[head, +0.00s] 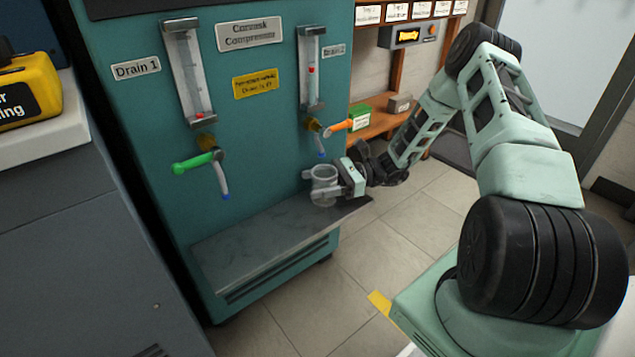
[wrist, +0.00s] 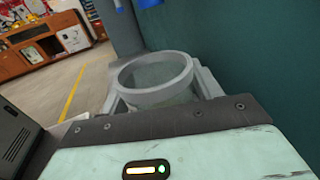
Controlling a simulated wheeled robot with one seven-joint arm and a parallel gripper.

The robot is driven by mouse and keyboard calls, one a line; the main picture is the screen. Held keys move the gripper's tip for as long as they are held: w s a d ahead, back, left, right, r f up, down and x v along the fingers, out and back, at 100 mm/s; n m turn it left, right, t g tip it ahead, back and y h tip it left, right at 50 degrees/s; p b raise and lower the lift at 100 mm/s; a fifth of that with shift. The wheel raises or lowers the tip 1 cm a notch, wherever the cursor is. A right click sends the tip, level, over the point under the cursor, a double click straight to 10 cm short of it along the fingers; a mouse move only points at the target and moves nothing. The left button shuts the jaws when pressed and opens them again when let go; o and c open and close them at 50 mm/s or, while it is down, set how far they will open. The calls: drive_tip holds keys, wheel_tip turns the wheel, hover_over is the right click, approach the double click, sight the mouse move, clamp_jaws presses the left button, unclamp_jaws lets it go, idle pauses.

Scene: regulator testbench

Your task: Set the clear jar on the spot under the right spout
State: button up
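The clear jar (head: 323,189) is upright between the fingers of my gripper (head: 322,184), over the right end of the metal shelf (head: 255,235). In the wrist view the open-topped jar (wrist: 155,82) has a finger of my gripper (wrist: 158,88) against each side. The right spout (head: 320,153), with a blue tip and an orange handle (head: 339,127), hangs just above the jar in the head view. Blue parts (wrist: 149,3) show past the jar's rim in the wrist view. I cannot tell if the jar's base touches the shelf; the marked spot is hidden or not visible.
The left spout (head: 224,187) with its green handle (head: 193,163) hangs over the shelf's left part, which is bare. The teal compressor panel (head: 262,140) stands close behind the jar. A wooden shelf unit (head: 382,122) with a green box (head: 360,116) is behind my arm.

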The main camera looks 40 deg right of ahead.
drive_tip(key=shift+o, duration=1)
drive_tip(key=shift+d, duration=0.15)
drive_tip(key=shift+d, duration=0.35)
drive_tip(key=p+v, duration=0.4)
drive_tip(key=v, duration=1.2)
drive_tip(key=shift+s+d, duration=0.2)
drive_tip(key=shift+s, duration=0.1)
